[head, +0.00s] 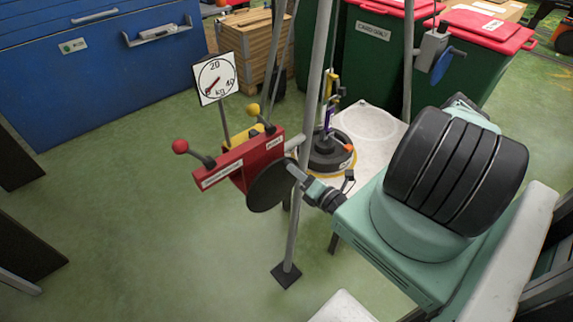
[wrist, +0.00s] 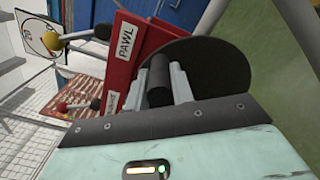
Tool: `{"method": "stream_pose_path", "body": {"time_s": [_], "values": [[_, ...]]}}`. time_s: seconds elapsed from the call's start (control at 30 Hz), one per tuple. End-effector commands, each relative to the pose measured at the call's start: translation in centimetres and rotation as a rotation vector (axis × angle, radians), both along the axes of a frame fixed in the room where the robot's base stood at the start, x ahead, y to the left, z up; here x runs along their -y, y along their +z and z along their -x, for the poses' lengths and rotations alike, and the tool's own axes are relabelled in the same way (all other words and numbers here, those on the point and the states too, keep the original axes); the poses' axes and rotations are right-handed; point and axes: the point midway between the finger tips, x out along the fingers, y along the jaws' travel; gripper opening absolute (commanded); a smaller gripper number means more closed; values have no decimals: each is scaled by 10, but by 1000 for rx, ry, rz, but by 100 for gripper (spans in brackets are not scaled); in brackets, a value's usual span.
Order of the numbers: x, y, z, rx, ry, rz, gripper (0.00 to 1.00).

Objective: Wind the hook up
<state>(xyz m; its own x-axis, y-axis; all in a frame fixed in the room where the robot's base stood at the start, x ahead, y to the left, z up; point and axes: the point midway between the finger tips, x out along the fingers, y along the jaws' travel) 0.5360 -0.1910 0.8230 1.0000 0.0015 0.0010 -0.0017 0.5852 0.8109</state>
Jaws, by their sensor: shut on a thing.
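A red winch box (head: 225,172) with a black crank disc (head: 268,187) is mounted on a grey pole. My gripper (head: 300,176) is at the disc's right side. In the wrist view, my gripper's two fingers (wrist: 163,84) are shut on the black crank handle (wrist: 159,80), which stands out from the disc (wrist: 222,68). Yellow and purple hanging tackle (head: 329,108) is above a round black weight (head: 330,152) behind the pole. The hook itself is too small to make out, and I cannot tell whether it touches the weight.
A red-knobbed lever (head: 181,147) and a yellow-knobbed lever (head: 253,109) stick up from the winch; one label reads PAWL. A dial (head: 215,79) marked in kg stands behind. A white platform (head: 378,112), green bins (head: 372,48) and blue drawers (head: 100,90) are farther back. Green floor is open at left.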

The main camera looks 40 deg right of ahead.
Motion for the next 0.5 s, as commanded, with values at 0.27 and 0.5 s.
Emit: {"method": "stream_pose_path", "body": {"time_s": [0.27,0.5], "values": [[18,-15,0,-2,-5,-198,0],[23,-18,1,-5,-5,-275,0]]}}
